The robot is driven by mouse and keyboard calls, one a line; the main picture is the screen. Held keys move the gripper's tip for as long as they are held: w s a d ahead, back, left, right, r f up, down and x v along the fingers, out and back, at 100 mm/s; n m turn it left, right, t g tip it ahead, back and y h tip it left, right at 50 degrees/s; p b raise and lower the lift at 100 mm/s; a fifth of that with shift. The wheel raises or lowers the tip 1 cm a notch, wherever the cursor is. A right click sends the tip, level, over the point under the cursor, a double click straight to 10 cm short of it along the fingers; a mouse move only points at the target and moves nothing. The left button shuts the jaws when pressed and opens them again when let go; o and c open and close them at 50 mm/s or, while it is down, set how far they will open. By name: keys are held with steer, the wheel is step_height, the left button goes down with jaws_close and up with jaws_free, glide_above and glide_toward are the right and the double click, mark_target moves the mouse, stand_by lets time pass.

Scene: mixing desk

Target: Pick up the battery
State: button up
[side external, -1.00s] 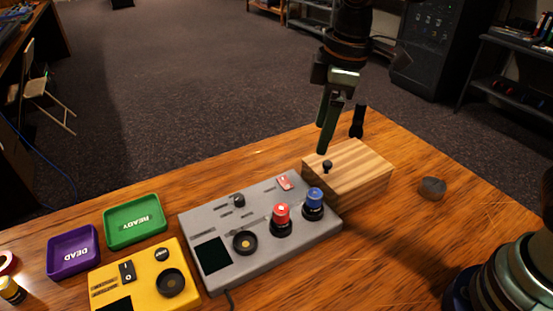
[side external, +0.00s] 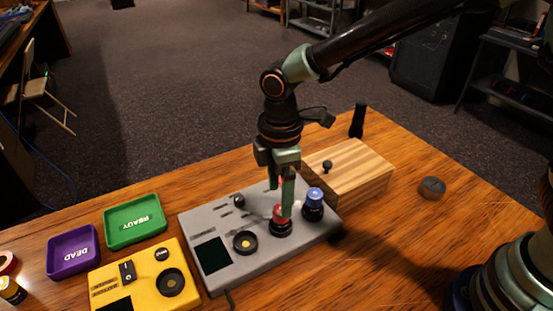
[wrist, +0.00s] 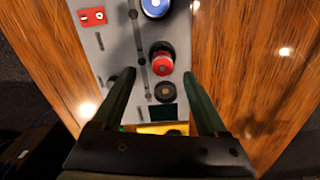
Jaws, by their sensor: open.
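No object can be clearly identified as the battery. A small yellow and black cylinder (side external: 12,290), cut by the left edge of the side view, could be one, but I cannot tell. My gripper (side external: 287,212) points down over the grey mixing desk (side external: 250,262), at its red knob (side external: 280,224). In the wrist view my open gripper (wrist: 160,75) has the red knob (wrist: 162,62) between its fingertips in the picture. Whether the fingers touch it is unclear. A green tray marked READY (side external: 134,235) and a purple tray marked DEAD (side external: 73,263) stand at left.
A blue knob (side external: 314,195) stands right of the red one. A yellow box with a dial (side external: 146,301) sits left of the desk. A striped wooden box (side external: 360,180) stands behind right, and a grey round piece (side external: 432,188) lies farther right. The table's right part is mostly clear.

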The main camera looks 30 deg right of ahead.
mark_target(281, 218)
steer(key=f, duration=0.5)
steer(key=shift+s+f, duration=0.1)
steer(key=shift+s, duration=0.1)
jaws_close()
